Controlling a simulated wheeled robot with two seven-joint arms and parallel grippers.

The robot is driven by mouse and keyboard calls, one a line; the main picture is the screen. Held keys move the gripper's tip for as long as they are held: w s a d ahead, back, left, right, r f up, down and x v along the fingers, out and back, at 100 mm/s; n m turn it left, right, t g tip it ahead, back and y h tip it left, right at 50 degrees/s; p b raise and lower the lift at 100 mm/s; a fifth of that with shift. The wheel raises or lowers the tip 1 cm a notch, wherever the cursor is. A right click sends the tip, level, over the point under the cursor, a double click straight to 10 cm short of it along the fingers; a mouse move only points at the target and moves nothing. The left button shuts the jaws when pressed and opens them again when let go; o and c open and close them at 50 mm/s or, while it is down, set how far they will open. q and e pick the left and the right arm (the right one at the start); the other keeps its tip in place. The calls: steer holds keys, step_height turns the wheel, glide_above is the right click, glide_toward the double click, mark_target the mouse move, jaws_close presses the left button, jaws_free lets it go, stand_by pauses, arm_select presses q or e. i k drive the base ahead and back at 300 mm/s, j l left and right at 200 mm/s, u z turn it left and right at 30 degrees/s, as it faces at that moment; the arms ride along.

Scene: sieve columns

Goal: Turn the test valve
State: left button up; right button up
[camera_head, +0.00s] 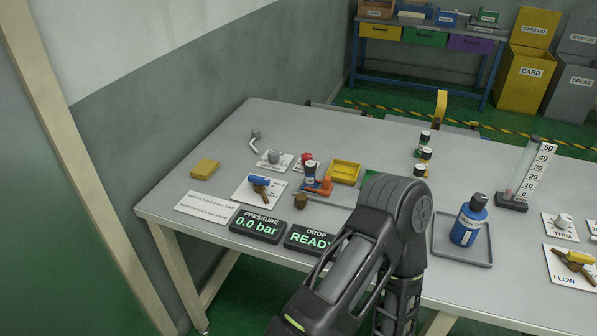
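A blue-handled valve (259,181) sits on a white plate (245,192) on the left part of the grey table, behind the pressure display. Its handle lies across a brass-brown body. A yellow-handled valve (576,257) sits on a plate marked FLOW at the right edge. I cannot read a TEST label on either plate, so I cannot tell by label which is the test valve. One of my black arms rises from the bottom centre and bends in front of the table. Neither gripper shows in this view.
The pressure display (258,225) reads 0.0 bar; the drop display (308,239) reads READY. A blue bottle (468,222) stands in a grey tray (486,260). A yellow block (205,169), yellow tray (345,172), red knob (306,159) and small vials (425,140) stand nearby.

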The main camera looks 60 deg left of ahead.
mark_target(259, 180)
steer(key=k+j, duration=0.65)
steer(key=j, duration=0.25)
steer(key=k+j, duration=0.35)
steer(key=j, duration=0.15)
